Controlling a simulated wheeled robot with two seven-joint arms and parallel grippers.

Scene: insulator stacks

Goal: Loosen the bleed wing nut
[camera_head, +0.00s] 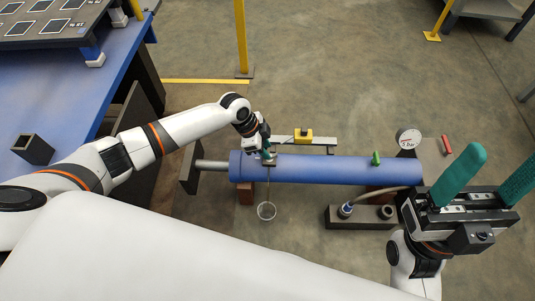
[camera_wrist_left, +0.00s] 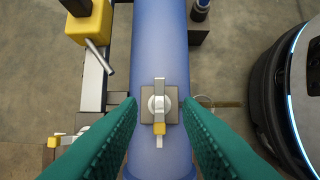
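A blue pipe (camera_head: 320,169) lies across the floor area in the head view. In the left wrist view a silver wing nut (camera_wrist_left: 159,88) with a yellow end sits on a square plate on top of the pipe (camera_wrist_left: 160,35). My left gripper (camera_head: 266,152) is over the pipe's left part and hides most of this nut in the head view. Its green fingers are apart in the left wrist view, one on each side of the nut, with gaps visible. My right gripper (camera_head: 482,190) is open and empty at the right, its green fingers wide apart.
A gauge (camera_head: 409,138) stands behind the pipe's right end, and a green handle (camera_head: 376,158) is on the pipe. A yellow block (camera_head: 303,136) sits on a bar behind it. A small cup (camera_head: 266,211) is in front. A blue table (camera_head: 60,85) is left.

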